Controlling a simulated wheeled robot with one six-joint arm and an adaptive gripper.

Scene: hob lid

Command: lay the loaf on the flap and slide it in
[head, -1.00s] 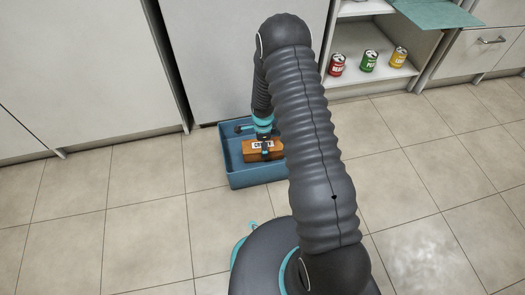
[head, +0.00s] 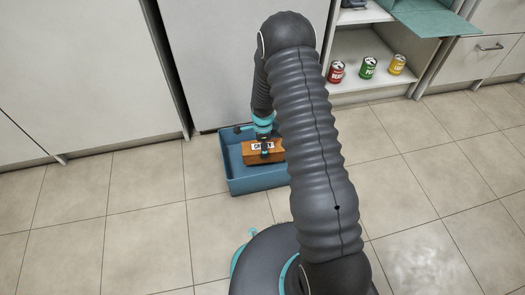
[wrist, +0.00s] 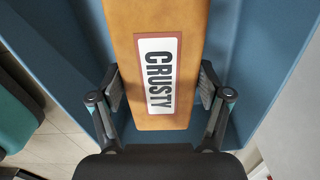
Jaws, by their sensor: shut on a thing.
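The loaf is an orange-brown block (head: 262,152) with a white label, which reads "CRUSTY" in the wrist view (wrist: 158,75). It is in the blue crate on the floor, in the head view. My gripper (head: 265,150) reaches down into the crate over the loaf. In the wrist view my gripper (wrist: 160,95) has a finger on each side of the loaf, shut on it near its labelled end. I cannot tell whether the loaf touches the crate floor. The teal flap (head: 430,20) is folded out flat at the top right, in front of an open cupboard compartment.
The blue crate (head: 255,186) has walls close around the loaf. A drawer with a handle (head: 491,40) is at right. The tiled floor (head: 140,205) is clear.

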